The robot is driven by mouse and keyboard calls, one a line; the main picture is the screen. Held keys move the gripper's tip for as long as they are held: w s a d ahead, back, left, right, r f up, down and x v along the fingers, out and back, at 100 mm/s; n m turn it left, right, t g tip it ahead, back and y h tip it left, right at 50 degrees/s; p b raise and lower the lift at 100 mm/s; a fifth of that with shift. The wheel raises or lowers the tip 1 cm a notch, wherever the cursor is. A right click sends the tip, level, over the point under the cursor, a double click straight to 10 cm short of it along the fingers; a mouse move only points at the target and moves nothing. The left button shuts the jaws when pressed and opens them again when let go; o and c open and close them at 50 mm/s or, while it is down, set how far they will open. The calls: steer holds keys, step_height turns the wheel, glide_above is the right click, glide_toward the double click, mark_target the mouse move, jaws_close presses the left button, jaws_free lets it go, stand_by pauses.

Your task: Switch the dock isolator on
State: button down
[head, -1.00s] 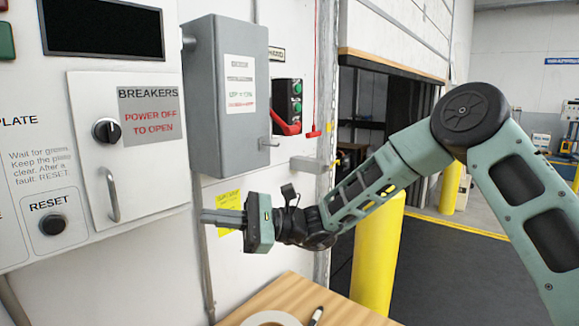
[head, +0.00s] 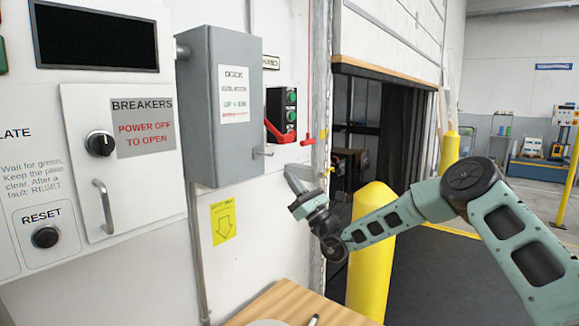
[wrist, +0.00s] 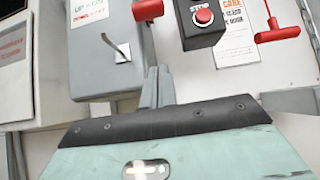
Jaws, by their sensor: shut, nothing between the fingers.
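The dock isolator is a grey box (head: 222,120) on the wall, with a white label reading "UP = ON".
A breaker panel (head: 125,150) is left. A yellow post (head: 371,250) and wooden table (head: 285,303) stand below.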

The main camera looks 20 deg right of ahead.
step_height(320, 180, up, 8)
steer(key=w+a+p, duration=0.1)
steer(key=w+p, duration=0.1)
steer(key=p, duration=0.4)
steer(key=shift+w+a, duration=0.15)
steer(key=shift+a, duration=0.25)
steer(key=shift+d, duration=0.1)
